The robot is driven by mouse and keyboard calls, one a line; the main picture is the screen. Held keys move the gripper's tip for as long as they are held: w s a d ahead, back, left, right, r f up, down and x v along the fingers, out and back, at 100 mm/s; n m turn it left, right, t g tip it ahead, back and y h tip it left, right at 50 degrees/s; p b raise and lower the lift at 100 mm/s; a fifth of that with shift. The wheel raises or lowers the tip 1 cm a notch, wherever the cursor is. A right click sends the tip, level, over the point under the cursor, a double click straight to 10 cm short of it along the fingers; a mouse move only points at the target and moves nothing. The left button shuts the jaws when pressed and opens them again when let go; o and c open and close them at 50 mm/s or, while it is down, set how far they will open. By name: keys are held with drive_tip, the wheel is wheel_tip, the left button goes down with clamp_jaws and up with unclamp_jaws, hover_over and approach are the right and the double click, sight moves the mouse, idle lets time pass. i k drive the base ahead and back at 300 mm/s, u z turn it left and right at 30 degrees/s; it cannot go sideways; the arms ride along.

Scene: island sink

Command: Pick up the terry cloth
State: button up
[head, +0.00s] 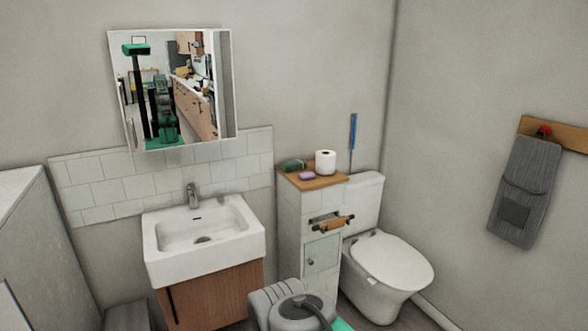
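A grey cloth (525,190), which looks like the terry cloth, hangs folded from a red knob on a wooden wall rack at the right. A small dark green item (292,166) lies on top of the tiled cabinet; it is too small to tell whether it is cloth. Grey parts of my arm show at the bottom centre, well to the left of and apart from the hanging cloth. My gripper's fingers do not show.
The toilet (393,270) stands left of the hanging cloth. A tiled cabinet (300,228) holds a paper roll (325,162) and a purple item (307,176). A white sink (200,250) is on the left, below a mirror (185,90). The wall around the cloth is bare.

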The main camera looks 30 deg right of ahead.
sight(289, 167)
drive_tip(key=u, duration=0.05)
drive_tip(key=k, duration=0.45)
drive_tip(key=z, duration=1.1)
drive_tip(key=i, duration=0.8)
drive_tip(key=z, duration=0.7)
drive_tip(key=i, duration=1.1)
drive_tip(key=u, duration=0.5)
drive_tip(key=i, duration=0.75)
drive_tip(key=u, duration=0.75)
